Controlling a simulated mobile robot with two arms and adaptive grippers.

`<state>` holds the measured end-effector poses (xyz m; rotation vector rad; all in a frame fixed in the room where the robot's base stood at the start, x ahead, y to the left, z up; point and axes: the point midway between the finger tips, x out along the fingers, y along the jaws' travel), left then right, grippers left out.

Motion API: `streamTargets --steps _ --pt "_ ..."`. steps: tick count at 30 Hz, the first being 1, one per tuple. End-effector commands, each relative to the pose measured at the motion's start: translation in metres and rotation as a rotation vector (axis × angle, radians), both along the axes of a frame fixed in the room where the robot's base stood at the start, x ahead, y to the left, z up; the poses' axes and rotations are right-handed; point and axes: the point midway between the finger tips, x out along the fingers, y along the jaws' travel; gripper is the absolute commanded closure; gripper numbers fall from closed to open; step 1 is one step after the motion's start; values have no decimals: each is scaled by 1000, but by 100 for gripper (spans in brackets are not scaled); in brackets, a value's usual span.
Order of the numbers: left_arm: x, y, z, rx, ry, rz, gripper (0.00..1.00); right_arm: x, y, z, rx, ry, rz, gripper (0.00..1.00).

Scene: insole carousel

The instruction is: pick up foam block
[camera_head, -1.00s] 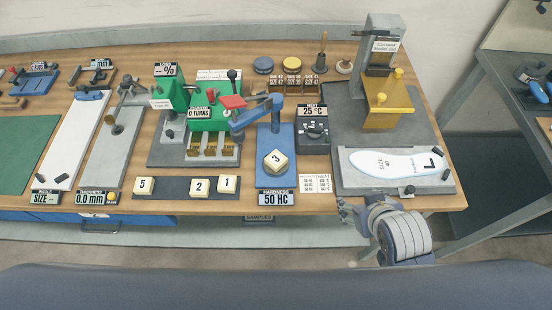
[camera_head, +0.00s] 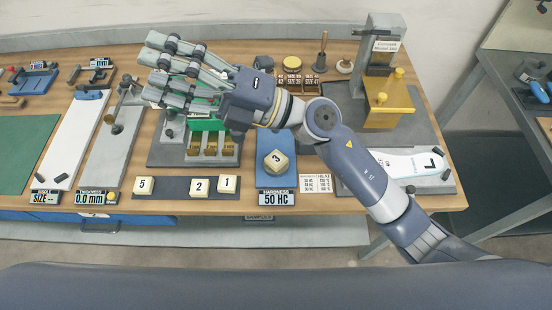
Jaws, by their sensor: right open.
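Cream foam blocks stand on the bench. Block 5 (camera_head: 144,186), block 2 (camera_head: 200,187) and block 1 (camera_head: 228,184) sit in a row on a dark strip (camera_head: 172,188) near the front edge. Block 3 (camera_head: 277,161) sits on the blue hardness stand (camera_head: 266,181). My right gripper (camera_head: 148,68) is open, its fingers pointing left. It is over the back of the bench, above and behind the row of blocks and apart from them. It hides most of the green machine (camera_head: 205,124). My left gripper is not in view.
My right forearm crosses over the insole board (camera_head: 440,187) and hides the heat box. A grey and gold press (camera_head: 388,105) stands at the back right. The white board (camera_head: 72,145) and green mat (camera_head: 22,150) at the left are uncovered.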

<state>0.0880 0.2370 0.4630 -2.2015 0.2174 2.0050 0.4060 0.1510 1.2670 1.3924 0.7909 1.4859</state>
Motion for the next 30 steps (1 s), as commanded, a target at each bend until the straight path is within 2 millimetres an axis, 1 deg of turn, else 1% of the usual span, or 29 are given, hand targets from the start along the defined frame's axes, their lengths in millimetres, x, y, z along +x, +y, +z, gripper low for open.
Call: streamTargets --steps 1,2,3,5,6,8,9,10,11,12,13,14,15,16,18,21,24,26,30 --pt "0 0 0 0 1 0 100 -14 15 -16 -109 -89 69 39" --pt "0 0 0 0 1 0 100 -22 22 -29 -179 -137 111 39" --pt "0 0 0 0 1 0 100 -31 29 -48 -278 -204 164 39" --pt "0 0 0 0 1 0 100 -40 33 -80 -433 -291 239 39" --pt "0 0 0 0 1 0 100 -42 32 -103 -543 -345 283 39" --pt "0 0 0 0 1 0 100 -40 24 -137 -716 -416 342 39" --pt "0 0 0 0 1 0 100 -35 14 -159 -835 -456 375 39" --pt "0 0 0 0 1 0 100 -30 5 -174 -927 -484 397 39" --pt "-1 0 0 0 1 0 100 -23 -6 -188 -1019 -507 415 39" --pt "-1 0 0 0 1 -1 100 -13 -23 -204 -1141 -532 436 39" --pt "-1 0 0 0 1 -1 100 -5 -36 -214 -1230 -546 448 39" --pt "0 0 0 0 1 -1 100 4 -49 -222 -1316 -559 456 39" --pt "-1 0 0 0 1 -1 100 16 -68 -230 -1423 -567 464 39" --pt "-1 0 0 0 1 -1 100 24 -81 -234 -1498 -570 464 39" --pt "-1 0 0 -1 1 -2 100 42 -110 -239 -1652 -570 465 39" --pt "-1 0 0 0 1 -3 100 59 -141 -239 -1810 -558 455 39" --pt "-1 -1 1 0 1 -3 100 68 -159 -238 -1897 -544 449 39" --pt "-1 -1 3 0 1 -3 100 70 -163 -241 -1920 -538 447 39" --pt "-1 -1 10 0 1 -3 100 70 -165 -262 -1927 -535 451 39"
